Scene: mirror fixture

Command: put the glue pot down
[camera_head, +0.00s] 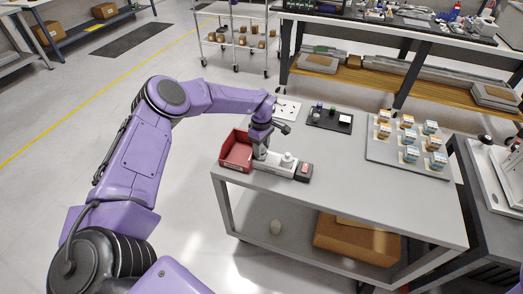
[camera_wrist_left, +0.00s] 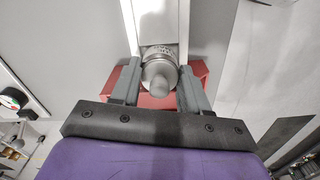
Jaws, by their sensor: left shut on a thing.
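My left gripper (camera_head: 261,152) points down over the near-left part of the grey table, right beside the red bin (camera_head: 236,150). In the left wrist view its two fingers (camera_wrist_left: 159,80) are shut on a grey, round-topped pot (camera_wrist_left: 159,74), which I take to be the glue pot. In the head view the gripper mostly hides the pot. It is over or beside the left end of a long white fixture (camera_head: 278,168); I cannot tell whether it touches. My right gripper is out of view.
A white knob-like piece (camera_head: 287,160) stands on the fixture, with a small dark box (camera_head: 304,172) at its right end. A dark tray (camera_head: 330,118) lies behind. A grey board (camera_head: 385,152) with several small boxes is at the right. The table's front middle is clear.

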